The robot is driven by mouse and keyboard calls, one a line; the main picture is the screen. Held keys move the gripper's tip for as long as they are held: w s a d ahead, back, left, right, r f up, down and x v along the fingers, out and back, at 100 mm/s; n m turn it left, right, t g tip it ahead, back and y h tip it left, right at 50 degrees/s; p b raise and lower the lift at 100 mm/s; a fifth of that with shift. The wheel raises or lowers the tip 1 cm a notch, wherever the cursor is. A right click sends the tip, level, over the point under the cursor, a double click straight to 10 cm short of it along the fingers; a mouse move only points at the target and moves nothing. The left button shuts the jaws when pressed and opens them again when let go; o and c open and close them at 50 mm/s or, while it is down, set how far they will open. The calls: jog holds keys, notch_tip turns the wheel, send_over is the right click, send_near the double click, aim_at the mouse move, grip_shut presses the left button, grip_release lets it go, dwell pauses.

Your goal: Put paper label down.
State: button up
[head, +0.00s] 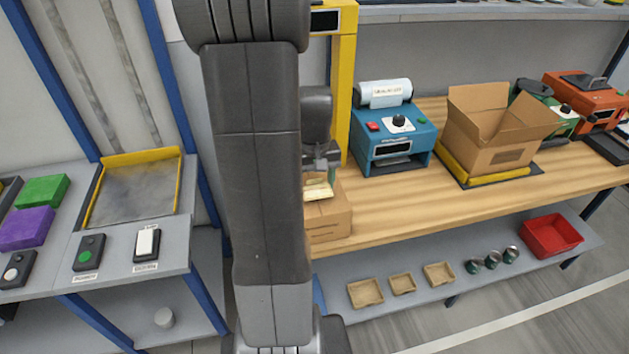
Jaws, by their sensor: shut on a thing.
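My gripper (321,172) is at the left end of the wooden bench (440,205), partly hidden behind my arm. It points down and is shut on a small pale cream piece, which looks like the paper label (318,191). The label is just above or touching the top of a closed brown carton (329,219); I cannot tell which. My arm hides the left part of the carton.
A blue label printer (394,137) and an open carton (491,130) on a yellow-edged stand are to the right. An orange machine (583,95) is at the far right. Bare bench top lies in front of the printer. A yellow post (343,90) rises behind my gripper.

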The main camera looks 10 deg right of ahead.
jog(key=shift+f+b, duration=0.4)
jog(key=shift+f, duration=0.1)
jog(key=shift+s+f, duration=0.1)
